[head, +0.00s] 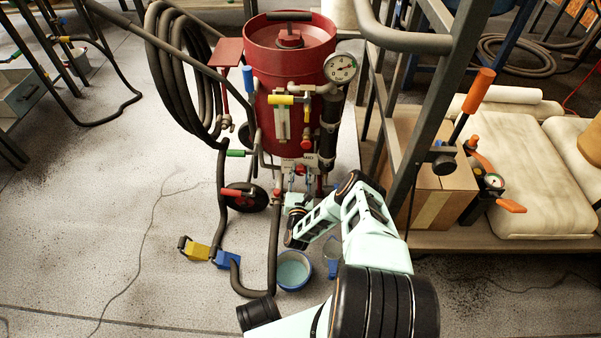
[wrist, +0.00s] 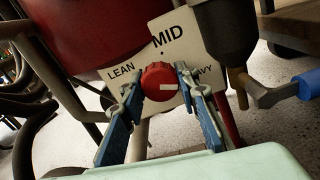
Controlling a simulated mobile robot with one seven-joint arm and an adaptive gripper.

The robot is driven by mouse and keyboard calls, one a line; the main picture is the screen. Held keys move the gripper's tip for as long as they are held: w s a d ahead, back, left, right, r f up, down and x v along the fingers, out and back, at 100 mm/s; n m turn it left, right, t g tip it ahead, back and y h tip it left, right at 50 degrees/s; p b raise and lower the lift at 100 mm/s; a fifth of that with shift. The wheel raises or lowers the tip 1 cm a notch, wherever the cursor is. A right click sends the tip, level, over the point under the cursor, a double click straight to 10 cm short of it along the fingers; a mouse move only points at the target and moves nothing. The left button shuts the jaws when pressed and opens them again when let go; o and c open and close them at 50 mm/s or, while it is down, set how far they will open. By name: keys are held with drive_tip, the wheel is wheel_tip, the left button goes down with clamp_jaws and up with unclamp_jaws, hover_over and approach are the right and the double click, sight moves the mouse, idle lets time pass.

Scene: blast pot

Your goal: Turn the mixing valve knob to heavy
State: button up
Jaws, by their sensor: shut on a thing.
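The mixing valve knob (wrist: 158,76) is red and round with a short white mark on its face, right of centre. It sits in front of a white label plate (wrist: 178,44) reading LEAN at left and MID at top. The word at right is partly covered by a finger, with only its last letters showing. My gripper (wrist: 160,88) has one blue finger on each side of the knob and is shut on it. In the head view, my arm reaches down to the front of the red blast pot (head: 285,75), and the small parts there are hard to tell apart.
A dark cylinder with a blue-handled valve (wrist: 308,84) stands right of the plate. In the head view, a blue bucket (head: 310,272) lies below my arm. A metal rack (head: 425,120) stands close at right, hoses (head: 165,70) hang at left, and open floor lies left.

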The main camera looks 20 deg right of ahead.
drive_tip(key=shift+w+r+m, duration=0.1)
drive_tip(key=shift+m, duration=0.5)
drive_tip(key=o, duration=1.2)
drive_tip(key=shift+c, duration=0.2)
drive_tip(key=shift+v, duration=3.8)
